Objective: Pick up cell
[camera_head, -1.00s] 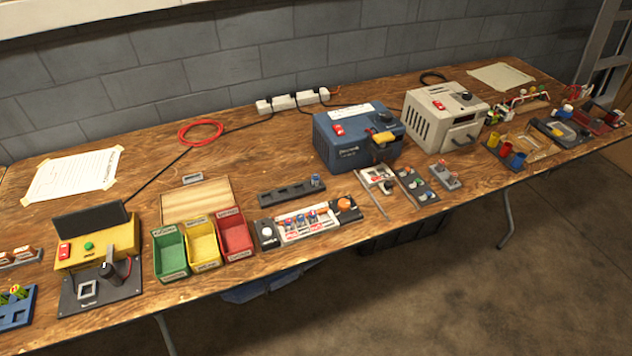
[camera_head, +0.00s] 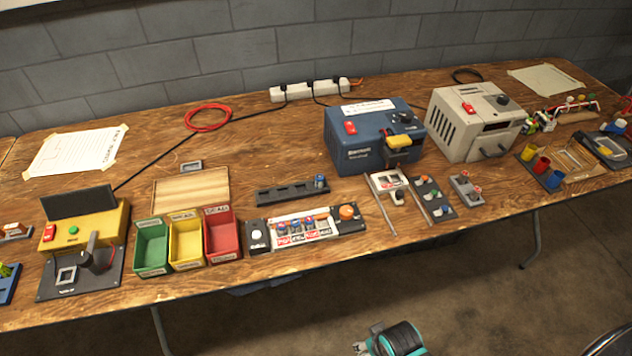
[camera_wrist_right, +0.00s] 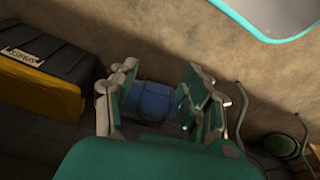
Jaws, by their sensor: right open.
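A small blue-topped cell (camera_head: 319,182) stands at the right end of a dark slotted rack (camera_head: 280,195) on the bench. In front of it, a light tray (camera_head: 318,235) holds several small coloured cylinders that look like cells. Which one the task means I cannot tell. My right gripper (camera_wrist_right: 155,92) is open and empty in the right wrist view, its green fingers apart above the floor area. In the head view, my teal and black right arm part (camera_head: 396,340) shows at the bottom edge, well away from the bench-top cells. My left gripper is not in view.
Green, yellow and red bins (camera_head: 222,245) and a yellow station (camera_head: 85,240) stand left. In the wrist view are a black-and-yellow toolbox (camera_wrist_right: 45,70) and a blue object (camera_wrist_right: 155,102).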

